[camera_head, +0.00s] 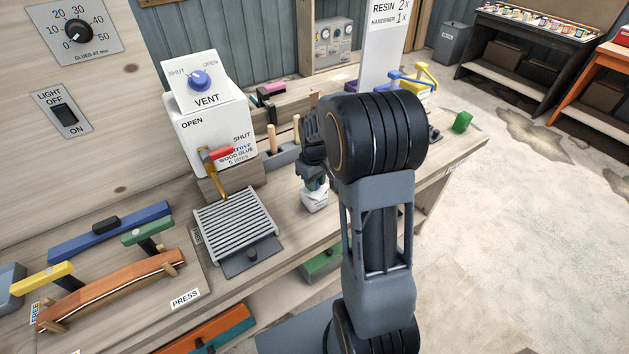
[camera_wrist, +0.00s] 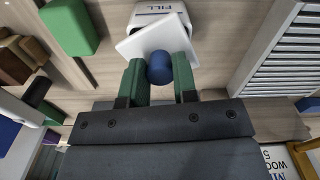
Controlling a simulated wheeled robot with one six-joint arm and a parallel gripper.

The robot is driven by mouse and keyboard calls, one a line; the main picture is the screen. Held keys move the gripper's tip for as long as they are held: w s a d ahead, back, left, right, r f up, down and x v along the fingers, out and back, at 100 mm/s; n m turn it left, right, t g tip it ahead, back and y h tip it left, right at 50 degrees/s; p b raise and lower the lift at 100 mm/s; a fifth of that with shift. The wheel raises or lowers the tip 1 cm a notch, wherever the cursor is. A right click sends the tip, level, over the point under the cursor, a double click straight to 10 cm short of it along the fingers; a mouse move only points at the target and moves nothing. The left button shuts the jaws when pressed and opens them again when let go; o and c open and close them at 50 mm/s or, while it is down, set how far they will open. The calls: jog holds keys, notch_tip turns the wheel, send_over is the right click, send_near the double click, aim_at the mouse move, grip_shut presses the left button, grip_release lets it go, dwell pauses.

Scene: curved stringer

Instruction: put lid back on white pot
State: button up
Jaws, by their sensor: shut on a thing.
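My gripper (camera_wrist: 158,72) has its two green fingers shut on the round blue knob (camera_wrist: 159,67) of the lid (camera_wrist: 143,42), a flat white square plate. The lid is turned at an angle to the white pot (camera_wrist: 159,9), whose edge marked FILL shows just beyond it. The lid covers much of the pot in the wrist view; I cannot tell whether they touch. In the head view the white pot (camera_head: 315,203) stands on the bench below my gripper (camera_head: 315,184). The lid is hard to make out there.
A grey slatted grille (camera_head: 235,226) lies left of the pot on the bench. The white VENT box (camera_head: 208,128) and a red-headed brass lever (camera_head: 218,170) stand behind it. A green block (camera_head: 462,122) sits near the bench's right end.

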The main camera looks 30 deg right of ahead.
jog(key=o, duration=1.4)
jog(key=shift+o, duration=0.2)
jog(key=shift+r, duration=0.15)
jog(key=shift+r+p, duration=2.65)
jog(key=shift+r, duration=0.75)
grip_shut()
jog(key=shift+f, duration=0.35)
